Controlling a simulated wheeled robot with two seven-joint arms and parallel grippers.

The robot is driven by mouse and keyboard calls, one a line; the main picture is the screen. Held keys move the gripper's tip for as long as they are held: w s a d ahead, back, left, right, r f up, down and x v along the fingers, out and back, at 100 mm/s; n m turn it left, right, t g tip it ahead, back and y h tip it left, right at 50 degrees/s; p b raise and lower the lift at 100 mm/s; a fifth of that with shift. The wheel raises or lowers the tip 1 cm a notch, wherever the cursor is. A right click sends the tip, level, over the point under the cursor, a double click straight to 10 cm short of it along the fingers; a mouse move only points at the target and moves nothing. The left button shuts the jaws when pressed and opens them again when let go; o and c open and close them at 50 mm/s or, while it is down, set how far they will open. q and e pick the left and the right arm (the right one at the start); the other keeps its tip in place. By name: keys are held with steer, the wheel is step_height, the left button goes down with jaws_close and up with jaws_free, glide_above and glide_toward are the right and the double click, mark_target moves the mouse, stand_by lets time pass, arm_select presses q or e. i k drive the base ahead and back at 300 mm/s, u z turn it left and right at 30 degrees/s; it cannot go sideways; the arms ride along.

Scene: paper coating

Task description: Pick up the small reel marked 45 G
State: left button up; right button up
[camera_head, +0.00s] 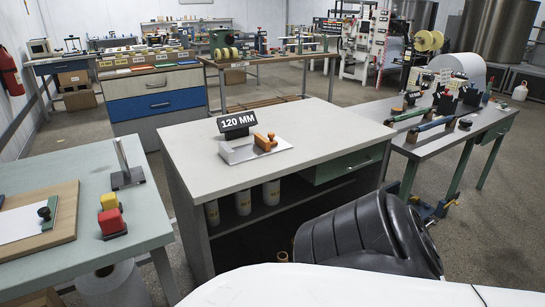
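Three white upright cylinders stand in the open space under the middle grey table: a left one (212,213), a middle one (243,202) and a right one (272,192). Each carries a small yellowish marking too small to read, so I cannot tell which, if any, is marked 45 G. Their lower parts are partly in shadow. Neither of my grippers shows in the head view.
A bulky black ribbed object (365,235) blocks part of the right foreground.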

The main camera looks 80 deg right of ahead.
mark_target(271, 189)
steer(key=z, duration=0.8)
steer(key=i, duration=0.85)
steer(key=z, duration=0.85)
steer(key=i, duration=0.55)
steer(key=z, duration=0.05)
